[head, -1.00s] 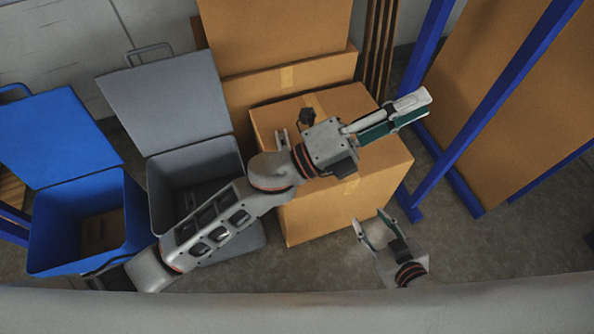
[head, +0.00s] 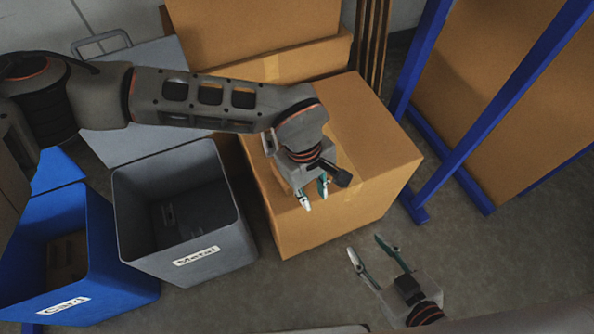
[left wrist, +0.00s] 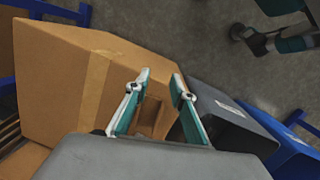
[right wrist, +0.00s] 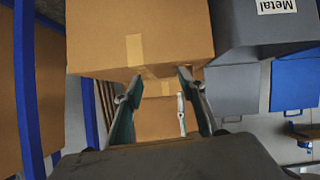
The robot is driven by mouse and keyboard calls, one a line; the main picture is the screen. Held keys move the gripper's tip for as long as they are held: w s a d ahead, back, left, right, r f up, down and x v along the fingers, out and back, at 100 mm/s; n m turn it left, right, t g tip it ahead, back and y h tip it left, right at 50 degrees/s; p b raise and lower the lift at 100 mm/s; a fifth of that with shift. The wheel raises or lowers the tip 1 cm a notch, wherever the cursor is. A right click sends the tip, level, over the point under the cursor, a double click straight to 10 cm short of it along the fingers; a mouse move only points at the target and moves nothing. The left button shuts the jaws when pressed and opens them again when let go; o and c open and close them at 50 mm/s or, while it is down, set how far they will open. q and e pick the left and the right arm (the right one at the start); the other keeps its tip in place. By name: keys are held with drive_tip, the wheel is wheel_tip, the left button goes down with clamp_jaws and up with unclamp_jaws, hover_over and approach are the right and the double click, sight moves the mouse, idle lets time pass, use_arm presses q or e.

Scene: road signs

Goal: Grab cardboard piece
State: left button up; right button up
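A small brown cardboard piece (left wrist: 153,118) shows between my left gripper's fingers in the left wrist view, at the edge of the large cardboard box. In the head view it is partly hidden behind the gripper (head: 282,180). My left gripper (head: 314,193) points down over the left part of the box top, with its fingers apart; they also show open in the left wrist view (left wrist: 160,76). I cannot tell whether they touch the piece. My right gripper (head: 364,244) is open and empty over the floor in front of the box; it also shows in the right wrist view (right wrist: 160,75).
The large closed cardboard box (head: 375,135) stands in the middle. A grey bin (head: 235,240) labelled Metal and a blue bin (head: 110,285) labelled Card, holding some brown cardboard, stand to its left. A blue rack (head: 440,180) is at right. Floor is clear in front of the box.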

use_arm(q)
drive_tip(key=m+t+y, duration=0.1)
drive_tip(key=t+y, duration=0.1)
hover_over(280, 175)
drive_tip(key=s, duration=0.2)
drive_tip(key=shift+d+f+b, duration=0.3)
drive_tip(key=shift+d+b, duration=0.05)
drive_tip(key=shift+d, duration=0.1)
drive_tip(key=shift+w+a+f, duration=0.2)
drive_tip(key=f+b, duration=0.1)
drive_tip(key=f, duration=0.1)
drive_tip(key=w+f+b, duration=0.1)
drive_tip(key=f, duration=0.3)
drive_tip(key=shift+w+a+f+b, duration=0.15)
drive_tip(key=shift+a+f+b, duration=0.15)
drive_tip(key=shift+b, duration=0.1)
drive_tip(key=shift+w+f, duration=0.15)
drive_tip(key=shift+f, duration=0.15)
drive_tip(key=shift+w+r, duration=0.1)
drive_tip(key=shift+r, duration=0.2)
use_arm(e)
drive_tip(key=a, duration=0.2)
drive_tip(key=w+a+r+y, duration=0.1)
drive_tip(key=shift+m+t, duration=0.3)
drive_tip(key=shift+m, duration=0.1)
use_arm(q)
drive_tip(key=shift+f, duration=0.2)
use_arm(e)
drive_tip(key=shift+w+r, duration=0.1)
drive_tip(key=shift+r, duration=0.15)
